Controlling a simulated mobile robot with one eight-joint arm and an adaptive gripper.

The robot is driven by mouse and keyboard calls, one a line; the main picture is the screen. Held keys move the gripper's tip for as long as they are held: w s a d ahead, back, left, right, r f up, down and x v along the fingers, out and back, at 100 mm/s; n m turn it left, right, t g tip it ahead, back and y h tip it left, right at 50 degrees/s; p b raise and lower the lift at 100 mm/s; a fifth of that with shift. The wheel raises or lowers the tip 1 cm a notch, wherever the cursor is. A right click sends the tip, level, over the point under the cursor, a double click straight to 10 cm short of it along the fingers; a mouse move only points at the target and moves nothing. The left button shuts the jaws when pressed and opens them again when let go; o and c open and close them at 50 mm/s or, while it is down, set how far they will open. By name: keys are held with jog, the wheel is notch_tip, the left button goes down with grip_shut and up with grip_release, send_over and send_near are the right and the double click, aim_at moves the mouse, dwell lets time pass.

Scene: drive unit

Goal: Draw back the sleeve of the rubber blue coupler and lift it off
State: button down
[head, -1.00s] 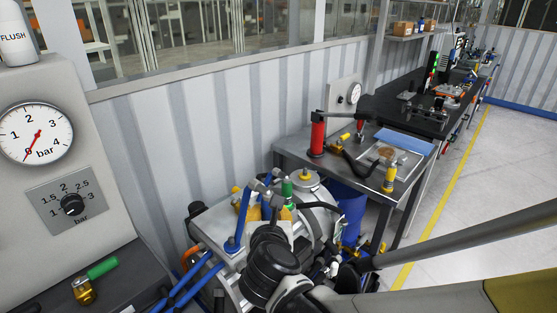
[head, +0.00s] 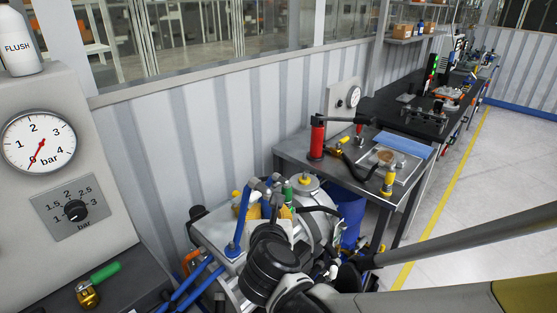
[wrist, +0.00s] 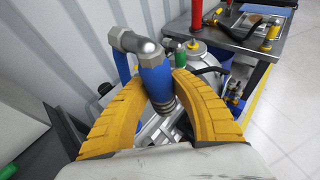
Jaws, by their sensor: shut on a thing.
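The blue coupler (wrist: 155,82) has a grey metal elbow (wrist: 136,44) on top and dark ringed metal at its lower end. My gripper (wrist: 160,86), with its ribbed yellow fingers, is shut on the coupler's blue body, one finger on each side. In the wrist view the coupler stands nearly upright, leaning slightly. Whether its lower end is still seated on a fitting cannot be told. In the head view my gripper (head: 270,212) is over the drive unit (head: 212,236), and my dark wrist hides much of the grasp.
A green-topped fitting (head: 287,192) and a yellow-capped part (head: 308,180) are close by. Blue hoses (head: 190,283) run at the front left. A gauge panel (head: 75,180) is at left, above a brass part with green handle (head: 98,285). A metal bench (head: 300,150) stands behind.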

aim_at(255, 184)
jog(key=shift+r+p, duration=1.3)
jog(key=shift+r, duration=0.45)
